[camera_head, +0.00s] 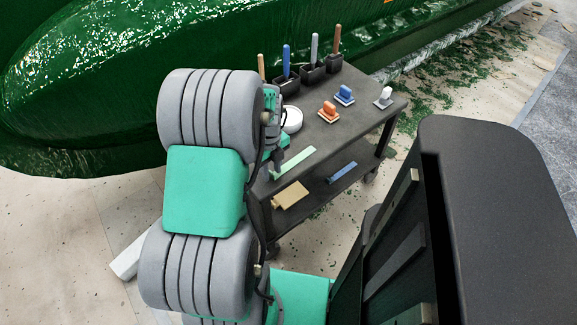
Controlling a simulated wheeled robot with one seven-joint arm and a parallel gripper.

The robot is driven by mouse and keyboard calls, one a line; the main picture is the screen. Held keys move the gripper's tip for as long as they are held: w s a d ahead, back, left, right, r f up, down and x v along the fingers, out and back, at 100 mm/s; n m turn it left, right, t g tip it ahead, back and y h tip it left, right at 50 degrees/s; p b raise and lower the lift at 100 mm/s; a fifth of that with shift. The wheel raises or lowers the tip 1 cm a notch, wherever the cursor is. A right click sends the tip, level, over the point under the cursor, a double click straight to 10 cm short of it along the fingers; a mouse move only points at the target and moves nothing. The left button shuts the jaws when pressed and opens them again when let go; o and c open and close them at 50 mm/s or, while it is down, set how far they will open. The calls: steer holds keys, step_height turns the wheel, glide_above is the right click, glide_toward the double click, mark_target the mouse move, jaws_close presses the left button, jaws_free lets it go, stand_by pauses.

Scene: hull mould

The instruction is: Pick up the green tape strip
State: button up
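The green tape strip (293,162) is a flat, pale green bar lying on the dark top shelf of a cart (332,140), near its front left edge. My gripper (276,165) is at the left end of the cart top, just left of the strip, pointing down. It is small in the view and partly hidden by my arm links. I cannot tell whether its fingers are open or shut, or whether they touch the strip. The strip appears to rest on the shelf.
A white round item (291,119) stands close behind the gripper. An orange block (328,111), a blue block (344,95) and a white block (384,97) sit farther right. Black holders (313,73) with upright handled tools line the back edge. The lower shelf holds a tan piece (290,195) and a blue bar (342,172).

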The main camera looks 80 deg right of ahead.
jaws_close()
steer(key=shift+r, duration=0.1)
stand_by(0.6)
